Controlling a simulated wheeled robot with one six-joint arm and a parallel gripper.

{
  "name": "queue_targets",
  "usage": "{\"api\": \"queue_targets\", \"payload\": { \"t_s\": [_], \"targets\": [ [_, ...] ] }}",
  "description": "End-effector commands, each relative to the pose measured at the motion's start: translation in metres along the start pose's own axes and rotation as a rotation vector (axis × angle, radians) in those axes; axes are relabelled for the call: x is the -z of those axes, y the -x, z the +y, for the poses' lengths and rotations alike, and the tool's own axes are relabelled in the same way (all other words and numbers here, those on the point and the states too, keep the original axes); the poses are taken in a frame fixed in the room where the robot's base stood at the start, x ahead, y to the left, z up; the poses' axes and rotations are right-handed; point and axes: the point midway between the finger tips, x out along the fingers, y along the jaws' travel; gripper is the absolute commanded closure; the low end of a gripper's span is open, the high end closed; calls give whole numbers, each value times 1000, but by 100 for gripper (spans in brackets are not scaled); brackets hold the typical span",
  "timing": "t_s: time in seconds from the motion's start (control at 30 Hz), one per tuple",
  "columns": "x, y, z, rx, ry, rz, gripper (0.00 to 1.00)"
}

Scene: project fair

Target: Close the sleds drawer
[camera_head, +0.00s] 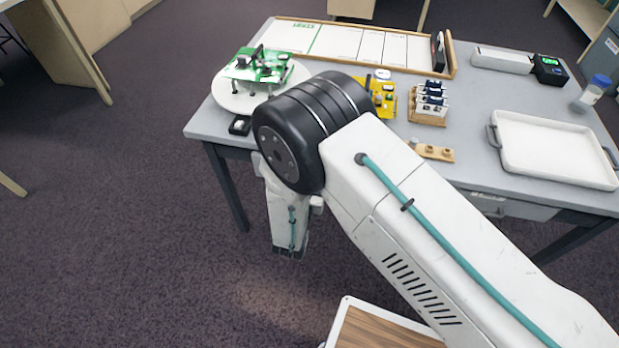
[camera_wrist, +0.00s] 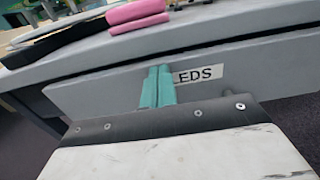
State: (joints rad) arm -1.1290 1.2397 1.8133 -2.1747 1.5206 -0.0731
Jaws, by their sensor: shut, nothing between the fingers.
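The grey drawer front (camera_wrist: 225,90) runs under the table edge in the wrist view. Its white label (camera_wrist: 203,75) shows "EDS"; the start of the word is hidden behind my gripper. My gripper (camera_wrist: 158,85) has its teal fingers shut together and empty, in front of the drawer face just left of the visible letters. I cannot tell whether the fingertips touch it. A dark gap shows above the drawer front; how far it stands out is unclear. In the head view my gripper (camera_head: 290,252) points down before the table, and part of a drawer front (camera_head: 530,211) shows right of my arm.
The grey table (camera_head: 470,95) holds a white tray (camera_head: 555,150), a round white stand (camera_head: 235,97) and a wooden-edged board (camera_head: 365,45). Pink blocks (camera_wrist: 138,15) lie near the table edge in the wrist view. Carpet left of the table is clear.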

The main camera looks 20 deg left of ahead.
Motion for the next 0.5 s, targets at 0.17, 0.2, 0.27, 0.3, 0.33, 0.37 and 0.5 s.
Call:
{"api": "queue_targets", "payload": {
  "t_s": [0.17,0.2,0.27,0.3,0.33,0.37,0.5],
  "targets": [
    [0,-12,0,2,-3,0,100],
    [0,-18,0,2,-3,1,100],
    [0,-29,-1,4,-3,1,100],
    [0,-35,0,3,-2,0,100],
    [0,-39,-1,2,-1,0,100],
    [0,-42,-1,2,-1,0,100],
    [0,-46,0,1,-2,0,100]
  ]
}}
